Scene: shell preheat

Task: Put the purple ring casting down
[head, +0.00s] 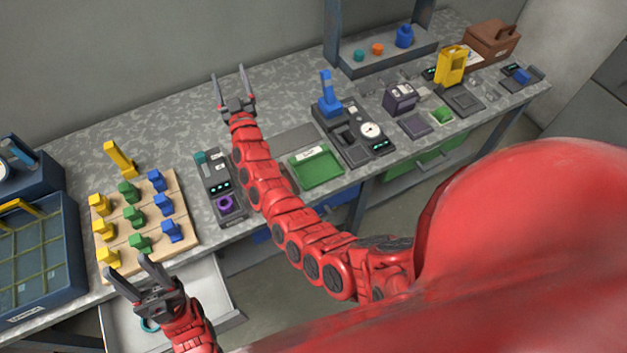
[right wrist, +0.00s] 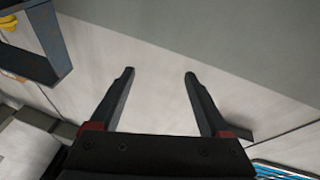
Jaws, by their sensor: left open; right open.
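The purple ring casting (head: 225,203) sits at the front end of a dark device (head: 213,174) with a lit green display, on the grey bench. Nothing is gripping it. My left gripper (head: 128,266) is open and empty, to the lower left of the ring, near the front of the wooden peg board. My right gripper (head: 228,76) is open over the back of the bench, behind the device and well apart from the ring. In the right wrist view its fingers (right wrist: 157,80) are spread with nothing between them.
A wooden board (head: 185,238) with yellow, green and blue blocks stands left of the device. A blue crate (head: 62,245) is further left. A green tray (head: 318,166) lies to the right. An open drawer (head: 215,293) juts out below the bench, with a teal ring inside.

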